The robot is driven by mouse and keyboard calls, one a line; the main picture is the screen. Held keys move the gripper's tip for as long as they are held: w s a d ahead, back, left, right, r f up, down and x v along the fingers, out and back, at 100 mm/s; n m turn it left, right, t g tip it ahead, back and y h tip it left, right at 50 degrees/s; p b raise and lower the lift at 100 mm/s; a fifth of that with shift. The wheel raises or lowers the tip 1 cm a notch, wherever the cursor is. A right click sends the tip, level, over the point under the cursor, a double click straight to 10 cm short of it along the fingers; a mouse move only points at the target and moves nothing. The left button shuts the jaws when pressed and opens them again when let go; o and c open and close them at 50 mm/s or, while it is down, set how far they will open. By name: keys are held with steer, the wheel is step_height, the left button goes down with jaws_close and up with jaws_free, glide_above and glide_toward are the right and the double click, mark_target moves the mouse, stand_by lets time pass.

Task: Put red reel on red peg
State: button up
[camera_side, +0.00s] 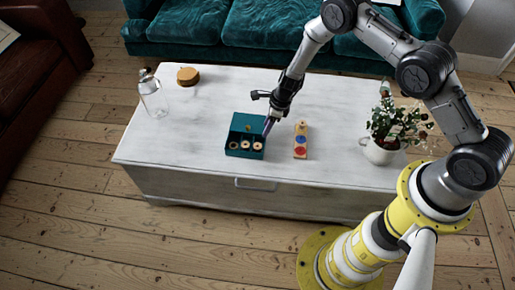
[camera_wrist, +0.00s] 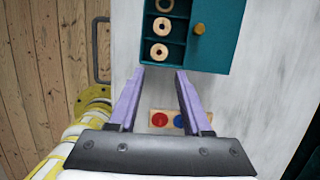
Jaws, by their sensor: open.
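A teal box (camera_side: 234,132) stands on the white table, with several round reels with pale wooden faces in its compartments. In the wrist view the box (camera_wrist: 216,45) is at the top, with a column of reels (camera_wrist: 162,27). I cannot tell which reel is red. A wooden board (camera_side: 301,129) lies to the right of the box, with a blue spot (camera_side: 300,140) and a red spot (camera_side: 300,149). The red spot (camera_wrist: 159,119) also shows between my fingers. My gripper (camera_wrist: 160,71) is open and empty, its tips just short of the nearest reel (camera_wrist: 159,50). In the side view, my gripper (camera_side: 267,128) is at the box's right side.
A glass bottle (camera_side: 152,95) and a brown round object (camera_side: 187,76) stand at the table's left. A potted plant (camera_side: 381,150) stands at the right. The table's middle left is clear.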

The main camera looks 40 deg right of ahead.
glide_above(259, 145)
steer(key=s, duration=0.1)
steer(key=f, duration=0.6)
steer(key=shift+d+f, duration=0.2)
steer(key=shift+f, duration=0.2)
steer(key=x, duration=0.3)
steer(key=shift+s+f, duration=0.2)
steer(key=shift+f, duration=0.2)
steer(key=shift+x, duration=0.75)
jaws_close()
